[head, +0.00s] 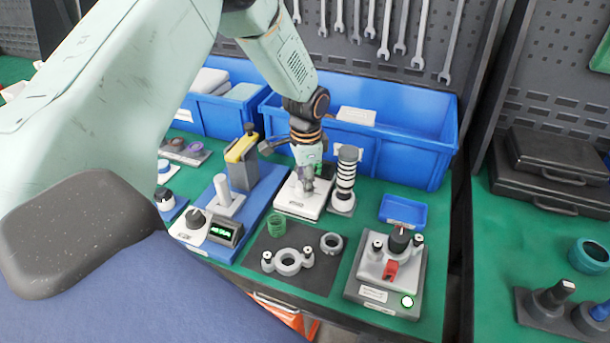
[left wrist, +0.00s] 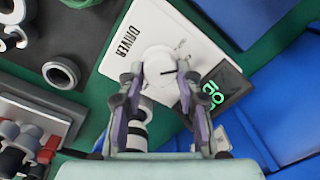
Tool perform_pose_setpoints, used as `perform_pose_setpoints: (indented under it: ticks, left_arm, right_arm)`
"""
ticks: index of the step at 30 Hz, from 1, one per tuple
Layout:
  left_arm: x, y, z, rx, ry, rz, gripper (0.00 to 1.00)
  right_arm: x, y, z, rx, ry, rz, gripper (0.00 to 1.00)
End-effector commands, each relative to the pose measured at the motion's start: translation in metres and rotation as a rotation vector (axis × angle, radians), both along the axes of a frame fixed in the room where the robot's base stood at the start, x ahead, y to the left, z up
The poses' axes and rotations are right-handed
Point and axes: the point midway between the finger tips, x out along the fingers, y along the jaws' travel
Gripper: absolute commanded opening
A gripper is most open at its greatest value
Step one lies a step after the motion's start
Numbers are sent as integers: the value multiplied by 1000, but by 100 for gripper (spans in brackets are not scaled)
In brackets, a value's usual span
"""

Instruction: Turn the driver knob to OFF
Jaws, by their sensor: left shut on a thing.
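The driver (head: 297,205) is a white-topped box at the middle of the green bench. In the left wrist view its white top (left wrist: 128,55) bears the word DRIVER, and a dark display with green characters (left wrist: 213,95) sits at its right. The knob (left wrist: 160,64) is a round white disc with a dark pointer line aimed to the right and slightly up in that view. My left gripper (head: 306,182) reaches down over the driver, its fingers (left wrist: 158,78) on either side of the knob and shut on it. In the head view the gripper mostly hides the knob. My right gripper is not in view.
A black-and-white ringed post (head: 346,175) stands close right of the driver. Blue bins (head: 400,152) stand behind. At left is a blue-based fixture with a yellow-topped lever (head: 241,150). A dark mat with grey rings (head: 262,245) and a red-clamp fixture (head: 385,285) lie in front.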

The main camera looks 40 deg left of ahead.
Motion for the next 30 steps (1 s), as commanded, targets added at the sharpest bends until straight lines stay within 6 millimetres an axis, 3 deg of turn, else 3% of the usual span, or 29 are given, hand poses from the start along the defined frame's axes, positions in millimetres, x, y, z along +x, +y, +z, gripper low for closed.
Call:
perform_pose_setpoints:
  ticks: [10, 25, 26, 30]
  left_arm:
    - [0, 0, 1, 1, -2, -131, 3]
    - [1, 0, 1, 1, -4, -150, 3]
    - [1, 0, 1, 1, -4, -150, 35]
    - [1, 0, 1, 0, -3, -150, 47]
  right_arm:
    - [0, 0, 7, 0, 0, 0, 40]
    - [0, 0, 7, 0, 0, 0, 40]
    - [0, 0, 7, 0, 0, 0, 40]
    - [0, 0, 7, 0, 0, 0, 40]
